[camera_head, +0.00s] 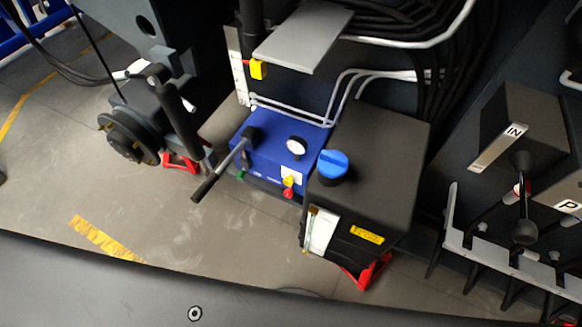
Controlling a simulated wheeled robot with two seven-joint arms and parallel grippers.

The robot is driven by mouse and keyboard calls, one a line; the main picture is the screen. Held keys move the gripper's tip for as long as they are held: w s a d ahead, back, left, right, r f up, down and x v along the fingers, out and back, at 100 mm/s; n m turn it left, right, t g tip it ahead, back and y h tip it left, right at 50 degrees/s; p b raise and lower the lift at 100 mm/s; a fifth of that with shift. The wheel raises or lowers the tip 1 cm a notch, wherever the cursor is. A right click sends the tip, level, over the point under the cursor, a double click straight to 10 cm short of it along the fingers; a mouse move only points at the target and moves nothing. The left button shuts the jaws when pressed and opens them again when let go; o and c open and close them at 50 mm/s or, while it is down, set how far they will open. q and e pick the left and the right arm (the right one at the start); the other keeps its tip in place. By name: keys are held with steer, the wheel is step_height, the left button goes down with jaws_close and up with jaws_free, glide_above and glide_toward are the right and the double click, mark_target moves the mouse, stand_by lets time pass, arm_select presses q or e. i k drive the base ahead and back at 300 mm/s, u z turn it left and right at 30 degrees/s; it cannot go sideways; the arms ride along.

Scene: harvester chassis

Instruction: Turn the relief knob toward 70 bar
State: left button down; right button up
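A blue hydraulic unit (268,150) stands low in the middle of the head view. A round white-faced pressure gauge (297,147) sits on its top; its reading is too small to make out. On its front right are a small red knob (288,194) and a yellow fitting (289,181) by a white label. A small green fitting (240,175) is at the front left. I cannot tell for certain which is the relief knob; the red one is knob-shaped. Neither of my grippers is in view, and nothing touches the unit.
A black-handled lever (222,172) sticks out from the unit's left. A dark tank (378,160) with a blue cap (333,164) stands against its right. A grey plate (303,36) and pipes are above and behind. The floor in front (190,235) is clear.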

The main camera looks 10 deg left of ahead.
mark_target(289, 181)
steer(key=u, duration=0.65)
steer(key=k, duration=1)
steer(key=z, duration=1.3)
steer(key=i, duration=0.5)
steer(key=u, duration=0.05)
